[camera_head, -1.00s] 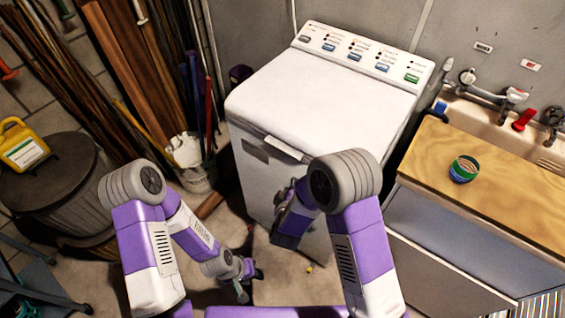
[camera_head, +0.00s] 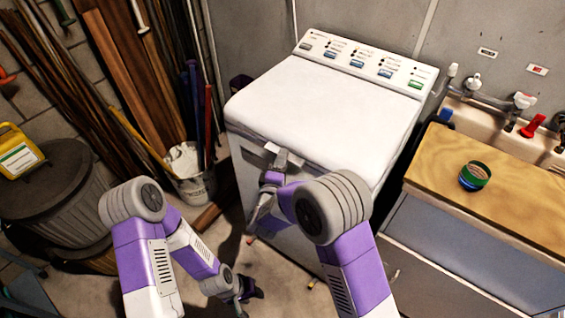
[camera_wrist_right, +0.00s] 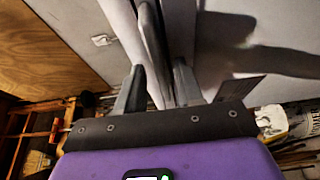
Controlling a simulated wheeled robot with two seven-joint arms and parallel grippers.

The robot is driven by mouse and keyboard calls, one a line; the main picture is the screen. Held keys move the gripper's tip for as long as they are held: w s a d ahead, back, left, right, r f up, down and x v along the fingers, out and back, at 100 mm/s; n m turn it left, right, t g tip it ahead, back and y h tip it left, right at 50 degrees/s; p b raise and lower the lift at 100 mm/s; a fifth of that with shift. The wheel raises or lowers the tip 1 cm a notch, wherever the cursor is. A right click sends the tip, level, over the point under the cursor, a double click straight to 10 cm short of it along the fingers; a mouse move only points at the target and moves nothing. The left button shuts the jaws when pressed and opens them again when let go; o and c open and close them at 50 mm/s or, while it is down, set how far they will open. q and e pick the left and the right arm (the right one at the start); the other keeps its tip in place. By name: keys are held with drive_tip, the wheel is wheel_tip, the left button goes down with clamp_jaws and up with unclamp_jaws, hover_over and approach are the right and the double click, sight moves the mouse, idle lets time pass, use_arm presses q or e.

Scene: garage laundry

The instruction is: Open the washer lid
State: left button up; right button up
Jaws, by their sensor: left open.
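The white washer (camera_head: 235,185) stands in the middle of the head view, its lid (camera_head: 320,110) lying flat and looking closed. My right gripper (camera_head: 285,158) is at the lid's front edge, by the handle there. In the right wrist view its two fingers (camera_wrist_right: 158,72) stand apart, with the grey edge of the handle (camera_wrist_right: 152,40) reaching between them. I cannot tell whether either finger touches it. My left gripper (camera_head: 246,292) is open and empty, low over the floor in front of the washer.
A wooden counter (camera_head: 500,205) with a green and blue tin (camera_head: 474,176) stands right of the washer, beside a sink with taps. A bucket (camera_head: 196,183) with tools and a lidded bin (camera_head: 50,185) stand to the left. Open floor lies in front.

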clamp_jaws()
idle(1.5)
